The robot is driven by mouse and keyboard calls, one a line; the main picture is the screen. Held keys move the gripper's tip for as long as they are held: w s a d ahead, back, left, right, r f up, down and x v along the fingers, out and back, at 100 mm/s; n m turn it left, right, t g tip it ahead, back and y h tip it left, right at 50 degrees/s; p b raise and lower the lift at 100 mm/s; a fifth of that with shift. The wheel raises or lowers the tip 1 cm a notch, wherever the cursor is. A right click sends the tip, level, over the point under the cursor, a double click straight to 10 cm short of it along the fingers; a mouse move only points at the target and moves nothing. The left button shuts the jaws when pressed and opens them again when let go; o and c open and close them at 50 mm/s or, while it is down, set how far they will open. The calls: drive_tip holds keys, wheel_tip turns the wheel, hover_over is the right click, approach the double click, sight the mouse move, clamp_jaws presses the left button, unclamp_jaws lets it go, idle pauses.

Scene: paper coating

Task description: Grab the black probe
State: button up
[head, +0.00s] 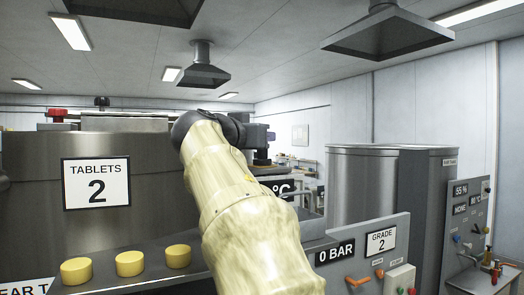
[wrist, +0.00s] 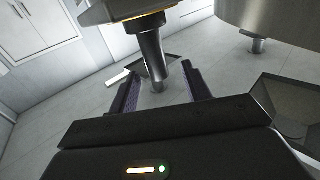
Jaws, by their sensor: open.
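In the head view my gripper (head: 270,136) is at the far end of my raised arm, beyond the counter and small in the picture. In the wrist view my gripper (wrist: 164,88) is open, its two dark fingers spread apart.
A steel tank with a "TABLETS 2" sign (head: 96,183) stands left, with yellow tablets (head: 130,263) in front. A "0 BAR" panel (head: 336,252) with an orange handle is at lower right. A large steel tank (head: 388,200) stands behind it.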

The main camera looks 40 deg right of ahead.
drive_tip(key=p+x, duration=0.4)
drive_tip(key=shift+d+f, duration=0.1)
drive_tip(key=shift+d, duration=0.25)
drive_tip(key=shift+w+d+f, duration=0.15)
drive_tip(key=shift+w+d, duration=0.1)
drive_tip(key=shift+s, duration=0.1)
drive_tip(key=shift+c, duration=0.5)
clamp_jaws()
